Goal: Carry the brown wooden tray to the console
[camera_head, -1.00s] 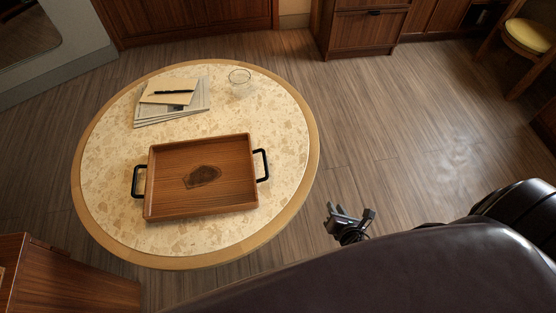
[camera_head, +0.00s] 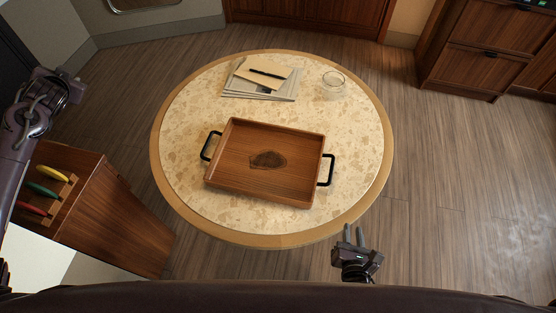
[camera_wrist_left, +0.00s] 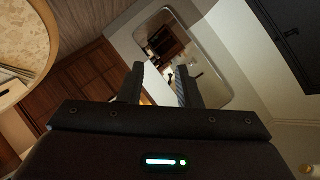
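The brown wooden tray (camera_head: 268,193) lies flat on a round, speckled-top table (camera_head: 300,225). It is empty apart from a dark oval patch on its floor, and a black handle stands out at its left and right ends. My right gripper (camera_head: 353,230) is open and empty, just off the table's front edge and below the tray's right handle. My left arm is at the left edge of the head view, well away from the tray. In the left wrist view, my left gripper (camera_wrist_left: 158,82) is open with nothing between its fingers. I cannot tell which furniture is the console.
Papers (camera_head: 262,90) with a pen and a clear glass (camera_head: 333,84) stand behind the tray. A wooden cabinet (camera_head: 118,222) with a rack of coloured-handled items is at the left. Drawers (camera_head: 470,55) stand at the back right. Floor at the right is clear.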

